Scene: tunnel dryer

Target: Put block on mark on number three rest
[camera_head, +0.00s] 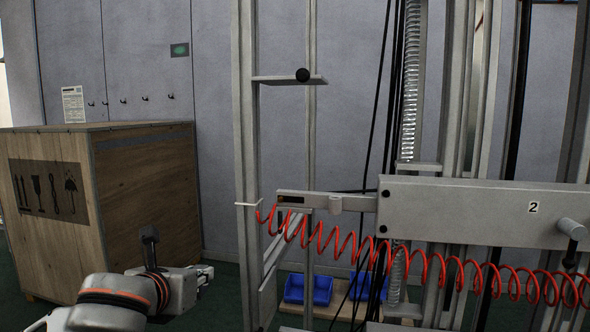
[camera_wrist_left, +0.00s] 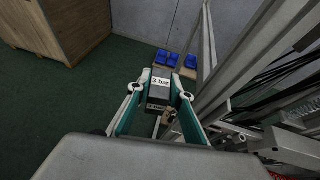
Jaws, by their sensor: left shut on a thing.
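My left gripper (camera_head: 206,274) is low in the head view, between the wooden crate and the metal frame. In the left wrist view its teal fingers (camera_wrist_left: 158,100) are shut on a dark grey block (camera_wrist_left: 161,88) with a white label reading "3 bar". The block is held off the floor. In the head view the block is too small or hidden to make out. I see no rest numbered three and cannot make out the mark; a grey beam (camera_head: 470,211) carries the number 2. My right gripper is not in view.
The wooden crate (camera_head: 150,190) stands at the left. A metal upright (camera_head: 249,150) is right of my left gripper. A red coiled hose (camera_head: 350,244) hangs across the frame. Blue bins (camera_head: 308,290) sit low behind it. Green floor (camera_wrist_left: 60,95) is clear beside the crate.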

